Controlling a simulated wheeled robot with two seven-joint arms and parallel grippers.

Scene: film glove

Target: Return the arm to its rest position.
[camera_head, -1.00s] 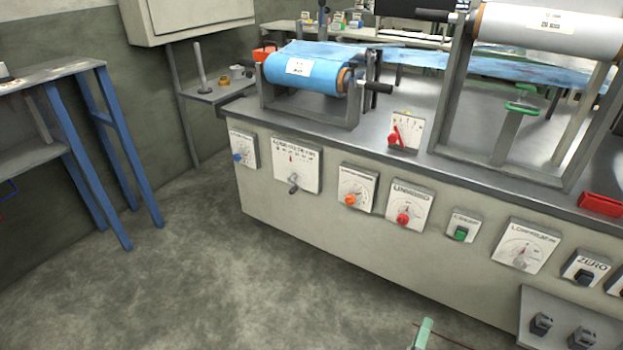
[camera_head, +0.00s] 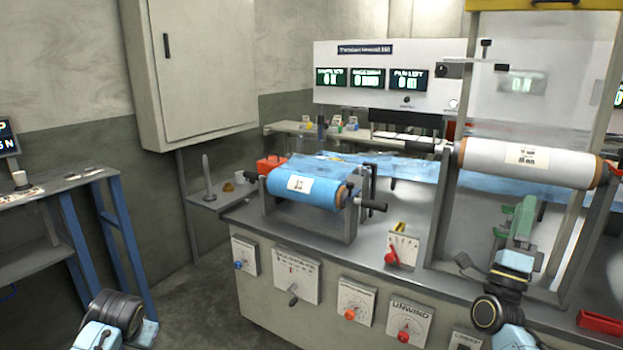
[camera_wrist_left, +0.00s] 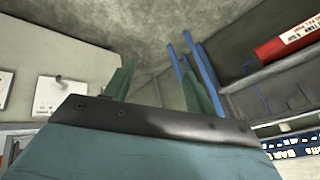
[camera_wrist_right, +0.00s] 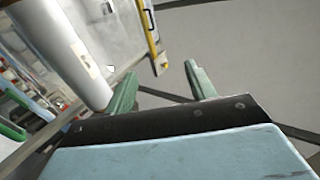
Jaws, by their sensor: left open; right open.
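My right gripper (camera_head: 519,215) is raised in front of the machine's right side, below the white roll (camera_head: 530,160). Its green fingers show apart and empty in the right wrist view (camera_wrist_right: 162,88), where the white roll (camera_wrist_right: 62,50) lies to the left. My left arm shows at the bottom left of the head view, but its gripper is outside that view. In the left wrist view my left gripper (camera_wrist_left: 157,88) has its two green fingers apart with nothing between them, and the floor lies beyond.
The machine bench (camera_head: 400,240) carries a blue film roll (camera_head: 315,187), its front knobs and a red object (camera_head: 603,322) at the right edge. A blue-legged table (camera_head: 68,215) stands at left. A grey cabinet (camera_head: 200,70) hangs on the wall. Floor shows between table and bench.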

